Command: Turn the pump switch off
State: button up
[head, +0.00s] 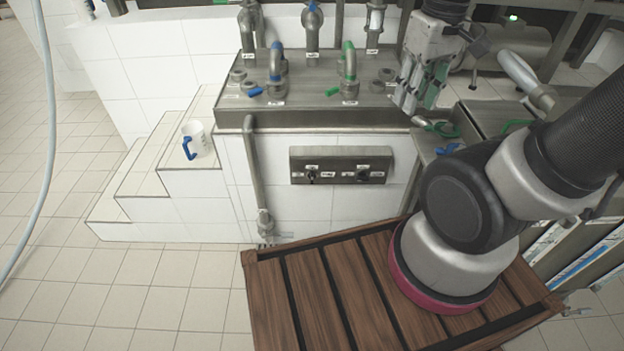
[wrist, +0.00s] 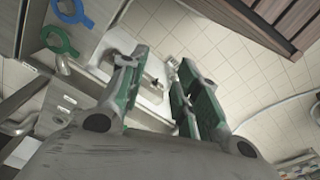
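A dark switch panel (head: 340,165) is fixed to the white tiled front below the metal counter in the head view. It has a left knob (head: 312,175) and a right knob (head: 363,176) with small white labels, too small to read. I cannot tell which knob is the pump switch. My gripper (head: 410,98) is above and to the right of the panel, near the counter's right end, apart from the panel. In the wrist view my gripper (wrist: 155,75) has its green-padded fingers spread with nothing held between them.
Blue and green valve handles and pipes stand on the metal counter (head: 310,118). A clear jug with a blue handle (head: 197,140) stands on the tiled steps at left. A slatted wooden platform (head: 320,290) lies below the panel. The space before the panel is clear.

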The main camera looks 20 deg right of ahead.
jog(key=w+a+f+g, duration=0.1)
jog(key=w+a+f, duration=0.2)
jog(key=a+f, duration=0.55)
jog(key=w+a+f+g, duration=0.15)
jog(key=a+f, duration=0.25)
jog(key=f, duration=1)
jog(key=w+a+f+g, duration=0.1)
jog(key=w+a+f, duration=0.3)
jog(key=a+f, duration=0.5)
jog(key=m+t+h, duration=0.5)
jog(key=t, duration=1.5)
send_near(312, 177)
jog(key=w, duration=0.3)
jog(key=x, duration=0.6)
jog(key=shift+w+d+f, duration=0.1)
jog(key=shift+w+d, duration=0.15)
jog(key=shift+d, duration=0.2)
